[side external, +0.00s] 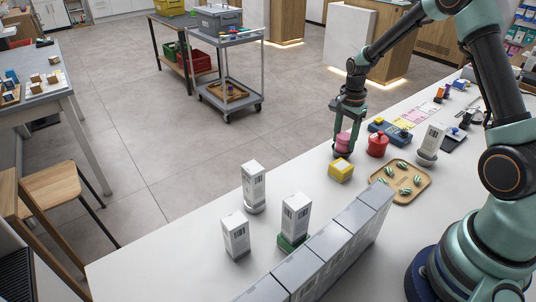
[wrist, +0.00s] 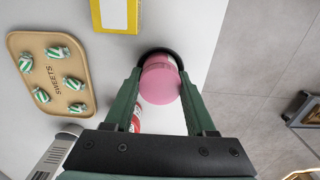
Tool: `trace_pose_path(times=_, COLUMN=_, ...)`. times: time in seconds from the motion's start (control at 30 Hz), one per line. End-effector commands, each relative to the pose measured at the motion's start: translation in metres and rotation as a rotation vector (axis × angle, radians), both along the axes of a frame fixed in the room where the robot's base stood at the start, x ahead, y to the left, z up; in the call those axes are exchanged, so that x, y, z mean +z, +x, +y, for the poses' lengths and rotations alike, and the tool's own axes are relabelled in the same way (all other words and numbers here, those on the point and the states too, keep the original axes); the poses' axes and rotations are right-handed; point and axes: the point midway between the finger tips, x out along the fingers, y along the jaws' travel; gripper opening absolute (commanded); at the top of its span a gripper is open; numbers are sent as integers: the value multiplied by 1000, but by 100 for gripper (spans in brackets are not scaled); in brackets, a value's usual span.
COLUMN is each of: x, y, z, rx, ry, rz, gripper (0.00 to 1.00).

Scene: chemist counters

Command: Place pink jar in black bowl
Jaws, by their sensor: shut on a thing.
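The pink jar (wrist: 160,84) is between the two fingers of my gripper (wrist: 160,98), which is shut on it. In the side external view the pink jar (side external: 342,142) shows between the fingers of my gripper (side external: 344,148), low over the counter near its far edge. The black bowl (wrist: 165,51) shows in the wrist view only as a dark curved rim around the top side of the jar; the jar hides the rest. I cannot tell whether the jar rests in the bowl or hangs just above it.
A yellow box (side external: 340,170) stands close in front, and a red jar (side external: 377,145) close to the right. A wooden tray of sweets (side external: 418,194) lies further right. White boxes (side external: 253,186) and a grey row of boxes (side external: 330,243) stand nearer the camera.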

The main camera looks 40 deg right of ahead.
Motion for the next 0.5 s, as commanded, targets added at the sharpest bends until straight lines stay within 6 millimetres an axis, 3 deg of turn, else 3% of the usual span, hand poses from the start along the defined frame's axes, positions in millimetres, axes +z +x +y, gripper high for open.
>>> trace_pose_path(times=0.23, x=-6, y=0, z=0, rx=0, ry=0, rz=1, gripper=1)
trace_pose_path(times=0.27, x=-6, y=0, z=0, rx=0, ry=0, rz=0, gripper=67)
trace_pose_path(times=0.3, x=-6, y=0, z=0, rx=0, ry=0, rz=0, gripper=82)
trace_pose_path(times=0.5, x=-6, y=0, z=0, rx=0, ry=0, rz=0, gripper=86)
